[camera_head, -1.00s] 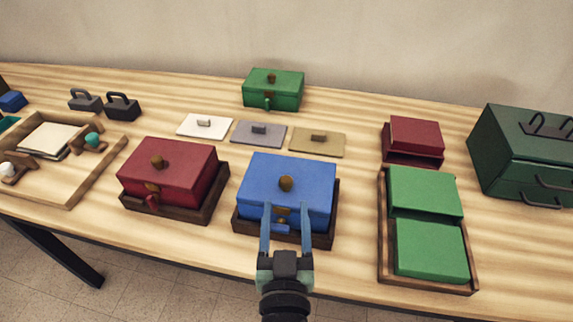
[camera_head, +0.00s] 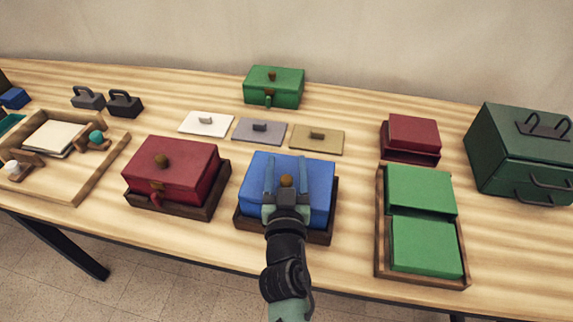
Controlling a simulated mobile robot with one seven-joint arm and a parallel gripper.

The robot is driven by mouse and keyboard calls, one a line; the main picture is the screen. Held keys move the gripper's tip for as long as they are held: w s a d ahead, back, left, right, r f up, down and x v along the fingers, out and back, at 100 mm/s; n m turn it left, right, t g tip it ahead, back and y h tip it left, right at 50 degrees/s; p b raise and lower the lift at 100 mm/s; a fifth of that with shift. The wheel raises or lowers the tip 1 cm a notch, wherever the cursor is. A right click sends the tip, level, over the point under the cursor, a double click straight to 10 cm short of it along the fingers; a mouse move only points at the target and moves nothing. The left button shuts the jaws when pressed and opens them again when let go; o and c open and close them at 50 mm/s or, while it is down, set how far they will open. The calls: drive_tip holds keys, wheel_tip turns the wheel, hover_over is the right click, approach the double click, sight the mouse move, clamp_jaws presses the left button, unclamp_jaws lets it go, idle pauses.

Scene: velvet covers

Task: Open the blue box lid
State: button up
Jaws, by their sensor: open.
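The blue box (camera_head: 318,205) sits in a dark wooden base (camera_head: 327,236) near the front middle of the table. Its lid (camera_head: 255,170) looks shut and has a round brown knob (camera_head: 286,181) on top. My gripper (camera_head: 287,163) is open over the lid, with one finger on each side of the knob in the picture. I cannot tell whether the fingers touch the lid or how high they are. The gripper body and my arm hide the box's front latch.
A red box (camera_head: 170,170) in a wooden base stands to the left. Three flat handled plates, the nearest a tan one (camera_head: 317,139), lie behind, with a green box (camera_head: 274,87) further back. A wooden tray (camera_head: 379,240) with green blocks stands to the right.

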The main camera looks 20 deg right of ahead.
clamp_jaws()
idle(1.3)
